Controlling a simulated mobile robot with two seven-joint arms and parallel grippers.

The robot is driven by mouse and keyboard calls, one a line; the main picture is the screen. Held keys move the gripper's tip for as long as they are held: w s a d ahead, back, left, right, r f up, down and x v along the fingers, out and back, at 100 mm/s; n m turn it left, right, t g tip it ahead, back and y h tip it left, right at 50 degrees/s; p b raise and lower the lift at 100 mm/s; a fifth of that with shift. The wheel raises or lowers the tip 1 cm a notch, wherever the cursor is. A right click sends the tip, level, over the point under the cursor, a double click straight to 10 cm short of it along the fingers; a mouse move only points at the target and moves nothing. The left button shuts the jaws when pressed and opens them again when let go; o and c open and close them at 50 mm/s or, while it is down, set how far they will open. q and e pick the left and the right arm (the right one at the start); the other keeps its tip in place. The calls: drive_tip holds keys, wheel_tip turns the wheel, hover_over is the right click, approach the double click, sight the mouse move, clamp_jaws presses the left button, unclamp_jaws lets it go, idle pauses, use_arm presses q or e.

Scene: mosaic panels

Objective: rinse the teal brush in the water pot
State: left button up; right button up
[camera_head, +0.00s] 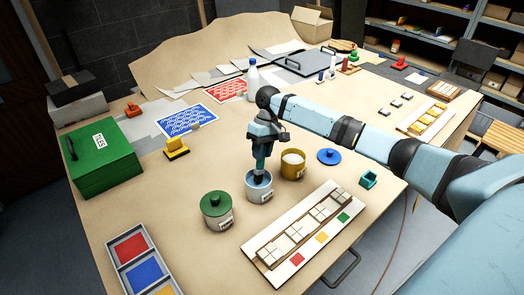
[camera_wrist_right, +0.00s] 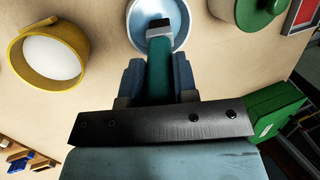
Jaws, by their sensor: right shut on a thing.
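My right gripper (camera_head: 261,150) points down above the pale blue water pot (camera_head: 259,192), near the front middle of the table. It is shut on the teal brush (camera_head: 260,165), which hangs upright with its head down at the pot's mouth. In the right wrist view the brush's teal handle (camera_wrist_right: 158,78) lies between the two fingers, and its metal collar and tip overlap the opening of the pot (camera_wrist_right: 177,14). How deep the tip reaches is hard to tell. My left gripper is not in view.
A yellow pot (camera_head: 292,164) with pale contents stands close behind right of the water pot. A green lidded pot (camera_head: 216,208) stands to its left. A white tile rack (camera_head: 296,236) lies in front right, and a blue lid (camera_head: 329,156) beyond the yellow pot.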

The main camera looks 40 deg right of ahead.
drive_tip(key=shift+f, duration=0.45)
idle(0.3)
drive_tip(key=shift+s+f+p, duration=0.1)
drive_tip(key=shift+p, duration=0.5)
idle(2.2)
wheel_tip(320, 180, up, 3)
drive_tip(key=p, duration=0.3)
wheel_tip(320, 180, up, 2)
drive_tip(key=shift+p, duration=1.2)
drive_tip(key=shift+r, duration=1.05)
